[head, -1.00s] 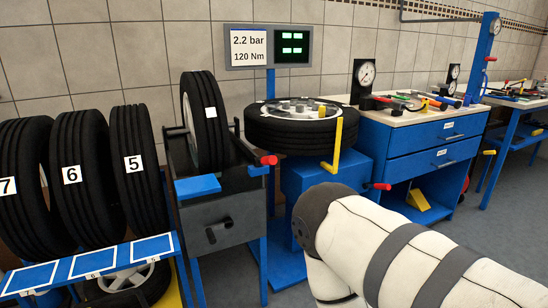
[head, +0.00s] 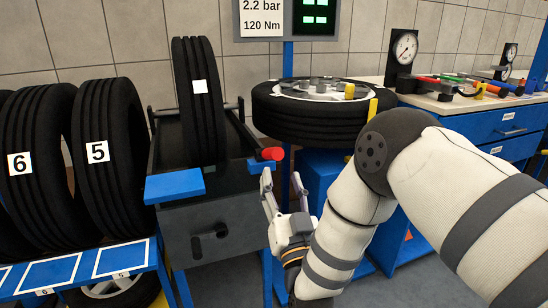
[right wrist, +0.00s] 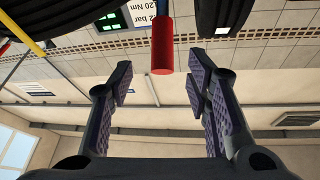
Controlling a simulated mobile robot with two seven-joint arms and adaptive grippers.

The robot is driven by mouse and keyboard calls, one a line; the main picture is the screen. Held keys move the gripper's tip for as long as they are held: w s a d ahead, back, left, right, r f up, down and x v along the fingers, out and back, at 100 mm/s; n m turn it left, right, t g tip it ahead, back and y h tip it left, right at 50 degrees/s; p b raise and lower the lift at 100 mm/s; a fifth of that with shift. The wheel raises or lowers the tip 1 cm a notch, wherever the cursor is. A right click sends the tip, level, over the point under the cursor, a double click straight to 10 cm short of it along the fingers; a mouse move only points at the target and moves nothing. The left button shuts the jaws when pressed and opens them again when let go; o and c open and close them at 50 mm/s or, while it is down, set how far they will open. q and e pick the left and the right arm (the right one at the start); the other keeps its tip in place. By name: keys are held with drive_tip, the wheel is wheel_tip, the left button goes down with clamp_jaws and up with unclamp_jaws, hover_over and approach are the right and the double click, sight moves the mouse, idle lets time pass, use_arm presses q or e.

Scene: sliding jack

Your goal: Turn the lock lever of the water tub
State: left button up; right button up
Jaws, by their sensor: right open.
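The water tub (head: 205,225) is a dark grey box with a tyre (head: 199,100) standing upright in it. A lever with a red grip (head: 272,154) sticks out at the tub's upper right edge. A black handle (head: 209,241) is on the tub's front face. My right gripper (head: 281,180) is open just below the red grip, its fingers pointing up. In the right wrist view the red grip (right wrist: 162,45) lies beyond the gap between the open, empty fingers (right wrist: 160,88), apart from both. My left gripper is out of view.
A blue pad (head: 174,187) is at the tub's front left edge. Numbered tyres (head: 108,150) stand in a rack at left. Another tyre (head: 300,122) lies flat on a blue stand right of the tub. A tool bench (head: 485,125) stands farther right.

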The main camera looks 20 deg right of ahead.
sight(274, 153)
drive_tip(key=x, duration=0.8)
drive_tip(key=shift+w+r, duration=0.2)
drive_tip(key=shift+w, duration=0.1)
clamp_jaws()
